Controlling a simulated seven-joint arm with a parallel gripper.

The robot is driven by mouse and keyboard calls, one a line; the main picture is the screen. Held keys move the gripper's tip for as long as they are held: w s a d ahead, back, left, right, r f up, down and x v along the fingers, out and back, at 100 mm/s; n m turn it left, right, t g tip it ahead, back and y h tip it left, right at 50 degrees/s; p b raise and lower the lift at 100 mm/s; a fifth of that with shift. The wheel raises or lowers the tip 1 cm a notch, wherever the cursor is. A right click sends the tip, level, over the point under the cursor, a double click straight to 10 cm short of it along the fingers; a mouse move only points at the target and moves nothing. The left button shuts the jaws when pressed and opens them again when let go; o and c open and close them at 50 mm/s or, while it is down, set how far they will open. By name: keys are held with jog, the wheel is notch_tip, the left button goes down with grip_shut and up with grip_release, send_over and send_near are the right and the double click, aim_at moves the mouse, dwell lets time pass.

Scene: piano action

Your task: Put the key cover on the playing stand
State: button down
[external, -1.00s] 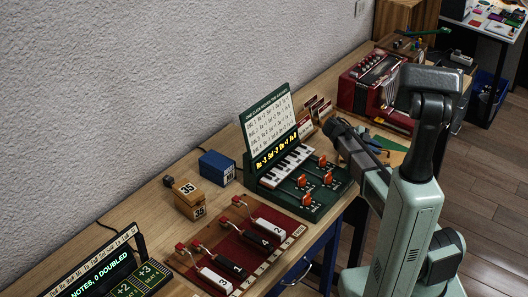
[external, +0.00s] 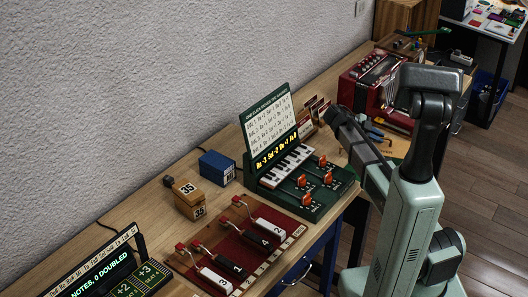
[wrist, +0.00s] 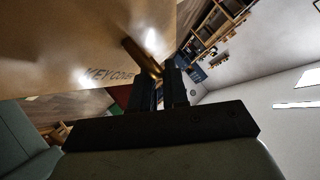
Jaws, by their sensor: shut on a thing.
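In the wrist view, the key cover (wrist: 60,45) is a large tan panel lettered "KEY COVER", filling the upper left. A brass bar-like handle (wrist: 143,57) stands out from it. My gripper (wrist: 157,75) is shut on this handle, with its black fingers on both sides. I cannot tell for sure which thing is the playing stand. A dark green unit (external: 300,190) with small piano keys, orange-red sliders and an upright text board stands on the bench.
A red board (external: 245,240) with numbered levers, a blue box (external: 217,167) and yellow "35" blocks (external: 189,198) crowd the bench to the left. The wall is close behind.

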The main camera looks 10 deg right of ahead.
notch_tip(320, 180, up, 4)
jog(key=shift+f, duration=0.2)
jog(key=shift+a+r, duration=0.3)
jog(key=shift+r, duration=0.2)
jog(key=shift+s+a+f+n+t, duration=0.15)
jog(key=shift+s+a+n+t, duration=0.1)
jog(key=shift+a, duration=0.35)
jog(key=shift+s+a+f+n+t, duration=0.1)
jog(key=shift+s+a+n+t, duration=0.15)
jog(key=shift+a, duration=0.3)
jog(key=w+a+n+t, duration=0.1)
jog(key=w+a+f+n+t+y, duration=0.1)
jog(key=w+n+t, duration=0.1)
jog(key=w+a+n+t, duration=0.1)
jog(key=w+n+t, duration=0.1)
jog(key=shift+w+a+f+y, duration=0.15)
jog(key=shift+a+f+y, duration=0.05)
jog(key=shift+y, duration=0.1)
jog(key=w+a+r+n+t+y, duration=0.2)
jog(key=w+a+n+t+y, duration=0.3)
jog(key=w+a+n, duration=0.15)
jog(key=shift+n, duration=0.55)
jog(key=shift+d+f, duration=0.2)
jog(key=shift+f, duration=2.25)
jog(key=shift+d+f, duration=0.15)
jog(key=shift+f, duration=2.25)
